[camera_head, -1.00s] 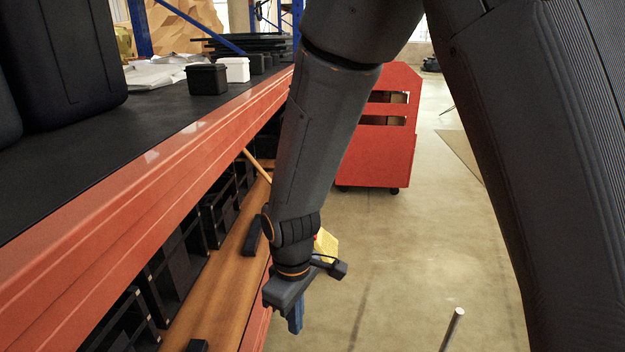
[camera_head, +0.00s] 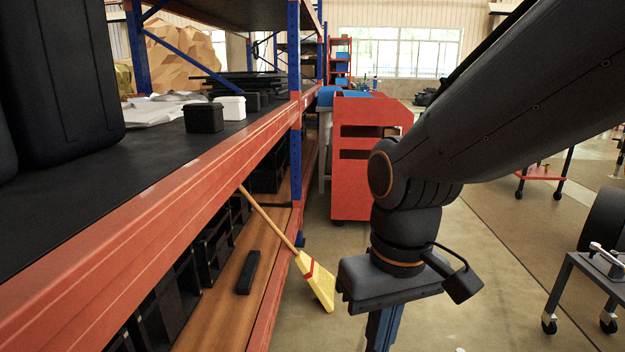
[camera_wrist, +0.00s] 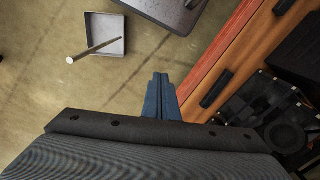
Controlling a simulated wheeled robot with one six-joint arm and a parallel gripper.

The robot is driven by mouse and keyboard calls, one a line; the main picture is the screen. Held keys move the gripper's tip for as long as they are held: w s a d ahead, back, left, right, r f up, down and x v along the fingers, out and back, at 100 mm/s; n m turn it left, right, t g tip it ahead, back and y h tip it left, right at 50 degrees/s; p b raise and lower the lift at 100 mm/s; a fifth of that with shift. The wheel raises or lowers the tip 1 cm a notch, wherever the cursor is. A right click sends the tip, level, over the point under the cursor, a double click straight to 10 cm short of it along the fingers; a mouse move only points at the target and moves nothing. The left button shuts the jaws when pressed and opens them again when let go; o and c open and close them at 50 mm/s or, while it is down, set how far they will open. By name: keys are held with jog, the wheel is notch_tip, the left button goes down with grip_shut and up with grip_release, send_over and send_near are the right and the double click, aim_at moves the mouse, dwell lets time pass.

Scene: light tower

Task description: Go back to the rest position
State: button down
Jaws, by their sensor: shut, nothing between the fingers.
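My gripper (camera_head: 382,330) hangs below my arm at the lower middle right of the head view, pointing down, to the right of the orange-edged shelf. Its blue fingers are together with nothing between them. They also show in the wrist view (camera_wrist: 160,95), above the bare floor beside the shelf edge. The lower finger ends are cut off in the head view.
The shelf's orange beam (camera_head: 150,220) runs along the left. A yellow broom (camera_head: 316,281) leans against it. A red cabinet (camera_head: 352,190) stands behind my arm. A wheeled cart (camera_head: 590,285) is at right. A dustpan (camera_wrist: 101,35) lies on the floor.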

jog(key=d+r+m+p, duration=0.3)
jog(key=d+r+p, duration=0.7)
jog(key=p, duration=1)
jog(key=shift+s+d+r+m+h, duration=0.15)
jog(key=shift+s+r+m+h, duration=0.15)
jog(key=shift+r, duration=0.6)
